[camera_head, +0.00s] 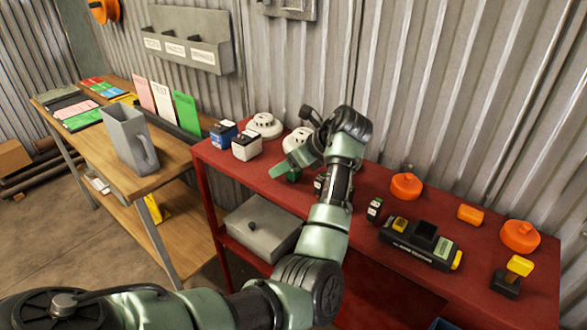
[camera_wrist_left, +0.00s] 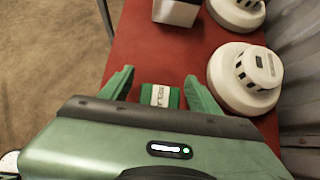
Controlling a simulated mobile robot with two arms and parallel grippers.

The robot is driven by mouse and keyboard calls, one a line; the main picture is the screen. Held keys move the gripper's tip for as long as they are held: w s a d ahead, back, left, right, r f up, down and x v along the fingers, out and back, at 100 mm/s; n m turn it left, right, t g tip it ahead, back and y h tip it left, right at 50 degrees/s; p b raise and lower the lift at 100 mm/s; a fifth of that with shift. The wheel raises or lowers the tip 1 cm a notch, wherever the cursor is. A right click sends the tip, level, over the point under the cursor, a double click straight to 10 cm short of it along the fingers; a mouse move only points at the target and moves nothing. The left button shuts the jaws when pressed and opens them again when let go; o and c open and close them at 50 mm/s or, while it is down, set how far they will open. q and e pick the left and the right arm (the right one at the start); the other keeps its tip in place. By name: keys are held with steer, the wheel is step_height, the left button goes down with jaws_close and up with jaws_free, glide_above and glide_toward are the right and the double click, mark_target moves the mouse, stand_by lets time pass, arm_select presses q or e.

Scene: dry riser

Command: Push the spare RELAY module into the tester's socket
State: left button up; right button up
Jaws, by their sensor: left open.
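My left gripper (camera_head: 287,168) is over the red bench, left of the tester. In the left wrist view its two green fingers (camera_wrist_left: 160,78) are open, one on each side of a green module (camera_wrist_left: 160,95) with a white label. I cannot read the label or tell whether the fingers touch it. A bit of the module (camera_head: 293,176) shows beneath the gripper in the head view. The black tester (camera_head: 420,243) lies on the bench to the right, with a yellow block, a dark opening and a green panel on top. My right gripper is not in view.
Small modules stand on the bench (camera_head: 340,222), one (camera_head: 374,209) left of the tester, another (camera_head: 319,183) partly behind my arm. White detectors (camera_head: 264,126) and boxed batteries (camera_head: 246,146) are at the back left. Orange caps (camera_head: 406,186) and a yellow-topped black block (camera_head: 512,275) are at right.

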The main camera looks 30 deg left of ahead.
arm_select(q)
steer(key=shift+d, duration=0.1)
jaws_close()
steer(key=shift+r, duration=0.1)
